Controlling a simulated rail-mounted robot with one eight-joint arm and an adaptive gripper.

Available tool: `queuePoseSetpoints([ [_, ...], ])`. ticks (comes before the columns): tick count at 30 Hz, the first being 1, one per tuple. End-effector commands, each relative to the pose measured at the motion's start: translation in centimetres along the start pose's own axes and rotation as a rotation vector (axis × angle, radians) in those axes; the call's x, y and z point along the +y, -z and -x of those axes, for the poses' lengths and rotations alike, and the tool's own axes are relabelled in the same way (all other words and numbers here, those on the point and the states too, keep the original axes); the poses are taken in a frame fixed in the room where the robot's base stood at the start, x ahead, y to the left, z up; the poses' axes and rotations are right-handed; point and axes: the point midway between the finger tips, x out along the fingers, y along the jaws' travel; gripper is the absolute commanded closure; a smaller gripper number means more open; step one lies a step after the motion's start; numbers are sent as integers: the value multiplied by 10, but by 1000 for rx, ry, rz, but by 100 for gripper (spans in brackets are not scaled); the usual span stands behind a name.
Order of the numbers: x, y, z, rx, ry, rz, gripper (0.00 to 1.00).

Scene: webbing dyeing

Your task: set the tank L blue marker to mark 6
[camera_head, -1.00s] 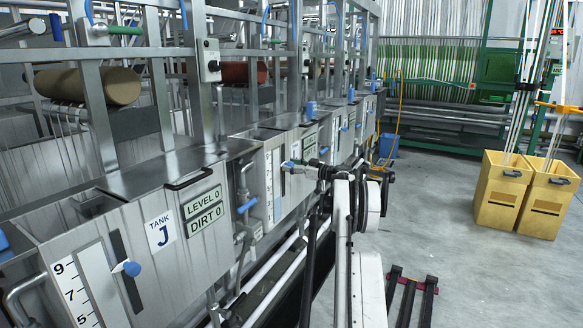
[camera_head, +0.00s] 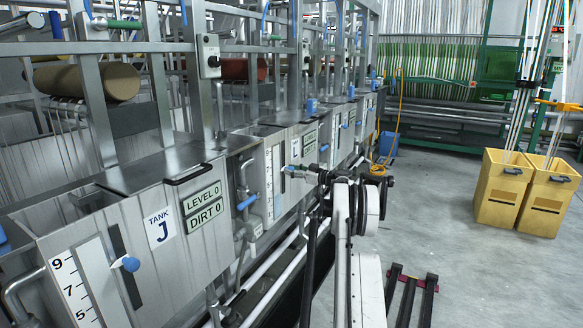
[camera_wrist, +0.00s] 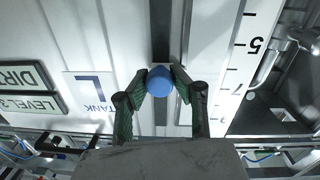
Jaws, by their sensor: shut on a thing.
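The tank L blue marker (camera_wrist: 160,80) is a round blue knob on a dark vertical slot (camera_wrist: 161,28) in the wrist view, which shows the tank upside down. My gripper (camera_wrist: 160,88) is shut on the knob, one finger on each side. The tank L label (camera_wrist: 90,90) is left of it. The number scale (camera_wrist: 240,60) is to the right, with 5 and 7 readable. The slanted view hides the marker's exact mark. In the head view, my gripper (camera_head: 290,171) is at the tank front, with the marker mostly hidden.
A LEVEL 3 and DIRT panel (camera_wrist: 30,90) is beside the label. Tank J (camera_head: 130,235) stands nearer, with its own blue marker (camera_head: 126,263). Metal pipes (camera_wrist: 285,45) run beside the scale. Yellow bins (camera_head: 530,190) stand right on open floor.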

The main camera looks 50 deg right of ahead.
Motion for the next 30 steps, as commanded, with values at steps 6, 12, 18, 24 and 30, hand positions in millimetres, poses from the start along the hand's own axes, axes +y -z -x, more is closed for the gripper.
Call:
queuePoseSetpoints([
  [6,0,1,0,-1,0,0,100],
  [12,0,1,0,0,-1,0,56],
  [18,0,1,0,0,-1,0,56],
  [24,1,1,14,-1,-2,0,56],
  [30,1,1,51,-1,-4,0,56],
])
